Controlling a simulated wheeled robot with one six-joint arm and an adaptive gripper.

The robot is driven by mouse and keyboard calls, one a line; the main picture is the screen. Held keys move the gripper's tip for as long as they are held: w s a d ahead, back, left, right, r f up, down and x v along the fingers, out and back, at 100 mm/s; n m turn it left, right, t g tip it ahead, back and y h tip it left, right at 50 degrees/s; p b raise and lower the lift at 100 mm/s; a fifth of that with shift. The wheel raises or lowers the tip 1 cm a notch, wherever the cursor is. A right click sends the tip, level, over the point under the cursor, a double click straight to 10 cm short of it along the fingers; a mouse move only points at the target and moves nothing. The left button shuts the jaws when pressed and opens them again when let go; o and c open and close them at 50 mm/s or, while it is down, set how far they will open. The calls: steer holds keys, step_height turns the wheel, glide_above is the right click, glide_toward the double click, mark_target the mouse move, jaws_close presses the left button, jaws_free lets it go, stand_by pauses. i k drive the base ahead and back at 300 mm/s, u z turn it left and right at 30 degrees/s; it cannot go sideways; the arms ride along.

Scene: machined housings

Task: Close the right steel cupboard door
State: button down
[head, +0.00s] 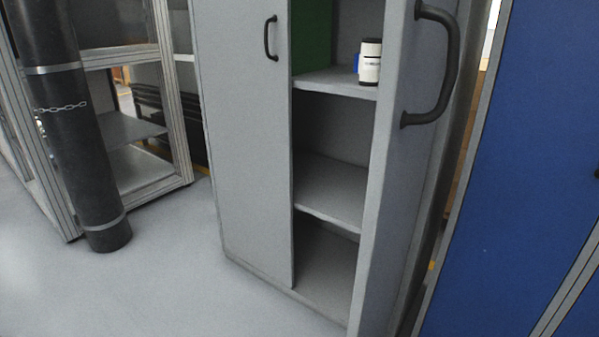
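The grey steel cupboard stands in the middle of the head view. Its right door (392,185) is swung open towards me and shows almost edge-on, with a large black bow handle (442,65) near its top. The left door (243,140) is shut and has a smaller black handle (270,38). Through the opening I see grey shelves (330,190), a white container with a dark cap (370,62) and a green item (311,37) on the upper shelf. My gripper is not in view.
A blue panel (510,170) stands close on the right, beyond the open door. A dark cylinder (75,120) with a chain stands at the left by a framed shelving unit (180,100). The light grey floor (170,275) in front is clear.

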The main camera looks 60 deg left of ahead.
mark_target(419, 62)
steer(key=u, duration=1.8)
steer(key=i, duration=0.5)
